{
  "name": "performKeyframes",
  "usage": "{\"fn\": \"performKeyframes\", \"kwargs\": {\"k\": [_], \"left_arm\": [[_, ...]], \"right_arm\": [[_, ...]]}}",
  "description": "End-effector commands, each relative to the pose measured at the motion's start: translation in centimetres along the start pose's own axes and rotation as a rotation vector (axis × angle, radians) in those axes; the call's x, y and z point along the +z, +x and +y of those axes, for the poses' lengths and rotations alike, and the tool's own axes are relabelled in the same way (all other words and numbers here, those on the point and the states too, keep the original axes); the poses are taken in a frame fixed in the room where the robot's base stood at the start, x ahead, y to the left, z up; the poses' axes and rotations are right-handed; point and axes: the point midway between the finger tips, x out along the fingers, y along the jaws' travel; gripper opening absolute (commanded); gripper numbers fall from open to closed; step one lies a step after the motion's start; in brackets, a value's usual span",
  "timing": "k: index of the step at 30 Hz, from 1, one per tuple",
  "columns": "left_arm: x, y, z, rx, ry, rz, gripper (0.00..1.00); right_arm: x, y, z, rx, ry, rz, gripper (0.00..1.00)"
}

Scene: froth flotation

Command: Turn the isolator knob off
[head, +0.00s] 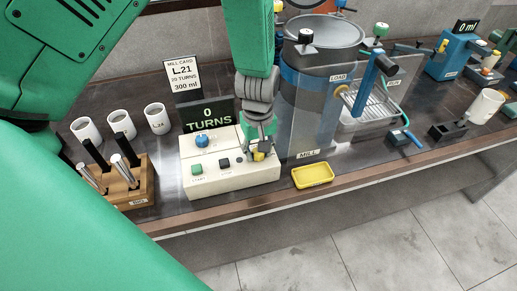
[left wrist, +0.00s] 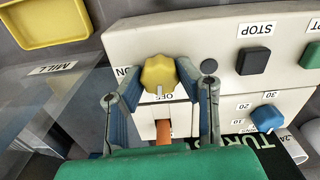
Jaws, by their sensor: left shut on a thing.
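The isolator knob (left wrist: 158,74) is yellow and lobed, on the front of the cream control box (head: 215,172). In the left wrist view an ON label is at its left and a partly hidden OFF label just below it. A pale mark on the knob's lower edge lies on the OFF side. My left gripper (left wrist: 160,98) has one finger on each side of the knob and is shut on it. In the head view this gripper (head: 260,150) comes down from above onto the box's right end, partly hiding the knob. My right gripper is not in view.
A blue dial (head: 202,141), a green START button (head: 197,169) and a black STOP button (head: 224,163) share the box. The mill (head: 318,100) stands close to the right. A yellow tray (head: 313,175) lies in front; a wooden tool rack (head: 128,187) is left.

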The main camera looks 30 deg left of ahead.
Motion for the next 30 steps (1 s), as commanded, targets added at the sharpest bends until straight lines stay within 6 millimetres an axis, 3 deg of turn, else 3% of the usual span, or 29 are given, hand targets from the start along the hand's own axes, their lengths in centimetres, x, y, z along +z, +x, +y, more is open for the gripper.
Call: {"fn": "performKeyframes", "kwargs": {"k": [5, 6, 8, 20, 30], "left_arm": [[0.4, 0.3, -0.1, -0.006, 0.003, -0.008, 0.00], [0.4, 0.3, -0.1, -0.006, 0.003, -0.008, 0.33], [0.3, 0.2, -0.1, -0.005, 0.003, -0.007, 0.49], [0.1, -0.6, 0.0, 0.001, 0.003, 0.000, 0.49], [0.0, -7.2, 0.1, 0.001, 0.004, 0.001, 0.49]], "right_arm": [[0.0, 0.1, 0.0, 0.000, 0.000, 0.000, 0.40], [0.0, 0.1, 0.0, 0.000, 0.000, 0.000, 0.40], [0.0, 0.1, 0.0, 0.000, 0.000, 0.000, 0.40], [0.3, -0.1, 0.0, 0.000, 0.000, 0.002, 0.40], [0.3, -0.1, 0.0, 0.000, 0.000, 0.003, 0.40]]}}
